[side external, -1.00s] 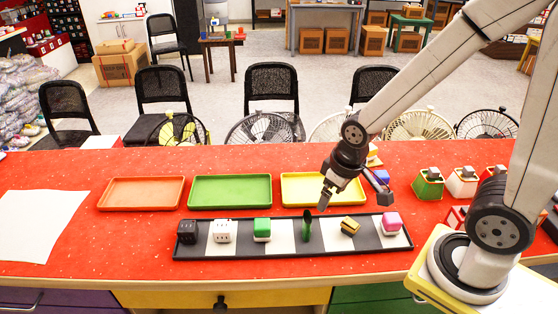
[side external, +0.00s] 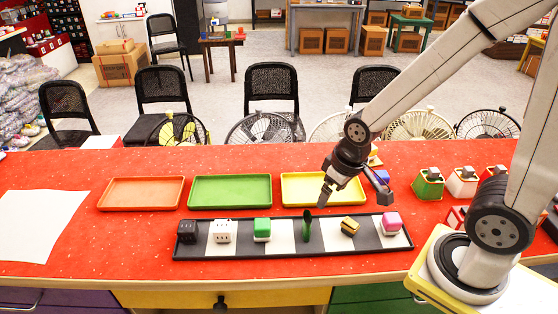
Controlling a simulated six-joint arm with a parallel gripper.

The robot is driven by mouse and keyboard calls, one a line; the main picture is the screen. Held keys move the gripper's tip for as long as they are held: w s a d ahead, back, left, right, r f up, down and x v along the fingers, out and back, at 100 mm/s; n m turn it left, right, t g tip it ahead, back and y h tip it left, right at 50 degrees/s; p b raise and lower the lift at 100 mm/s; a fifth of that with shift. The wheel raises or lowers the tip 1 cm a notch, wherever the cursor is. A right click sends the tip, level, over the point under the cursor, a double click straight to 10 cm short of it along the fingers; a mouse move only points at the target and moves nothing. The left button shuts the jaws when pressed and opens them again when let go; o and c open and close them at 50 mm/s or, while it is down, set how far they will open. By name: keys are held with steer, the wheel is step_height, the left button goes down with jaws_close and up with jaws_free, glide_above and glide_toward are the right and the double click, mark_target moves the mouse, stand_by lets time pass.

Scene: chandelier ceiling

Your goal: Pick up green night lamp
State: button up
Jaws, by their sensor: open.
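A long black-and-white striped tray (side external: 284,238) lies across the front of the red table. A small green-topped block with a white base (side external: 262,230) stands near its middle. A slim dark green upright piece (side external: 307,226) stands to its right. I cannot tell for sure which of the two is the night lamp. My gripper (side external: 353,200) is open, its two fingers spread wide. It hangs above and behind the right half of the striped tray. Its left fingertip appears just above and right of the slim green piece, apart from it. Nothing shows between the fingers.
The striped tray also holds a black cube (side external: 187,231), a white cube (side external: 221,232), a yellow-and-black block (side external: 349,226) and a pink-and-white block (side external: 391,223). Orange (side external: 103,200), green (side external: 193,200) and yellow (side external: 287,198) trays lie behind. Green (side external: 428,186) and white (side external: 461,184) containers stand right.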

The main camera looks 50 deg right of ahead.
mark_target(262, 224)
stand_by(0.3)
steer(key=w+a+f+n+h, duration=0.2)
steer(key=f+n+h, duration=0.1)
steer(key=n, duration=0.4)
steer(key=w+a+f+n+t+h, duration=0.1)
steer(key=w+a+f+n+h, duration=0.1)
steer(key=n, duration=0.5)
steer(key=w+a+f+n+t+h, duration=0.1)
steer(key=w+a+f+n+h, duration=0.1)
steer(key=f+n+h, duration=0.3)
steer(key=shift+w+a+f+n, duration=0.1)
steer(key=shift+w+f+n, duration=0.25)
steer(key=shift+n, duration=0.4)
steer(key=shift+w+f+n, duration=0.1)
steer(key=shift+w+n, duration=0.35)
steer(key=shift+n, duration=0.3)
steer(key=w+a+n+t, duration=0.1)
steer(key=w+a+f+n+t, duration=0.1)
steer(key=a+n+t, duration=0.1)
steer(key=w+a+f+n+t, duration=0.1)
steer(key=a+n+t, duration=0.1)
steer(key=shift+a, duration=0.15)
steer(key=shift+x, duration=3.9)
steer(key=shift+a+f, duration=0.1)
steer(key=shift+f, duration=0.05)
